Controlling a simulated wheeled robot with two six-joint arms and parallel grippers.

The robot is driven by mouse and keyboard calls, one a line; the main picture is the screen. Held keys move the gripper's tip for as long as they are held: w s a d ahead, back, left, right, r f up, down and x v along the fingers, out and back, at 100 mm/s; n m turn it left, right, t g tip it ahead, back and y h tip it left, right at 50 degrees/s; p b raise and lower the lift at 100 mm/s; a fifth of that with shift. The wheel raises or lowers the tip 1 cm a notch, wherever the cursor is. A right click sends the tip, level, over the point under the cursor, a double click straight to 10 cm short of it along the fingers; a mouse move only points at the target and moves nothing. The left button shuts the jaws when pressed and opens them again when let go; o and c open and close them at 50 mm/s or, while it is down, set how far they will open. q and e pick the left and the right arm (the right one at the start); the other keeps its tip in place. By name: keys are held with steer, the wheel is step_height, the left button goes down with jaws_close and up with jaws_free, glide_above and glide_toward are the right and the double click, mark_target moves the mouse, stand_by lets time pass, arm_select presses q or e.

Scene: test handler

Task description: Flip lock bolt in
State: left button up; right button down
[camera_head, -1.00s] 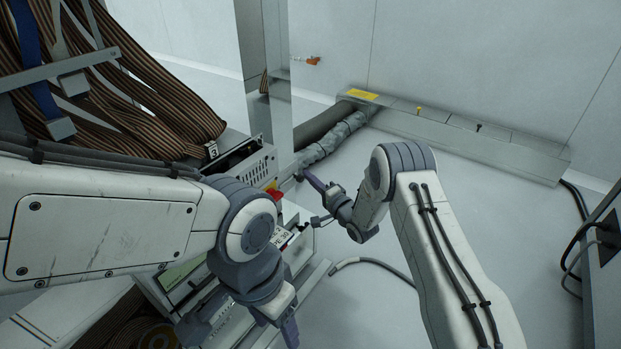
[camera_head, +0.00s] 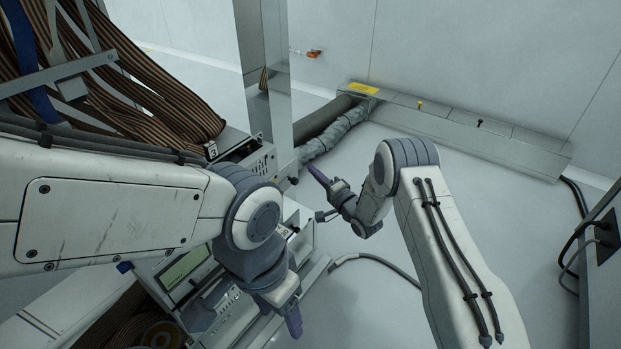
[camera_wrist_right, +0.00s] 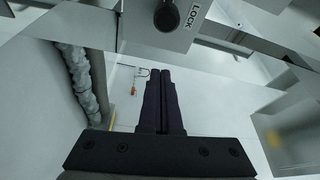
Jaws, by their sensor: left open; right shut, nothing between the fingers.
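In the right wrist view a round black knob (camera_wrist_right: 166,15) sticks out of a pale metal plate (camera_wrist_right: 145,32), beside the printed word LOCK. The knob is cut by the top edge, so the bolt's position cannot be told. My right gripper (camera_wrist_right: 162,75) is shut and empty, its fingertips apart from the knob in that picture. In the head view my right gripper (camera_head: 317,174) shows as a dark purple finger just right of the machine's front (camera_head: 265,165). My left gripper (camera_head: 294,322) is open and points down in front of the lower drawer unit; its gap is hard to see.
Striped ribbon cables (camera_head: 150,100) hang at the upper left. A grey wrapped hose (camera_head: 335,133) runs to a low metal duct (camera_head: 460,135). The floor at the right is mostly clear.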

arm_select(q)
steer(key=r+p, duration=0.3)
steer(key=r, duration=0.2)
steer(key=shift+s+a+p, duration=0.15)
steer(key=shift+a+p, duration=0.05)
steer(key=shift+p, duration=0.15)
arm_select(e)
steer(key=v, duration=0.9)
steer(key=shift+s, duration=0.35)
steer(key=shift+a, duration=0.1)
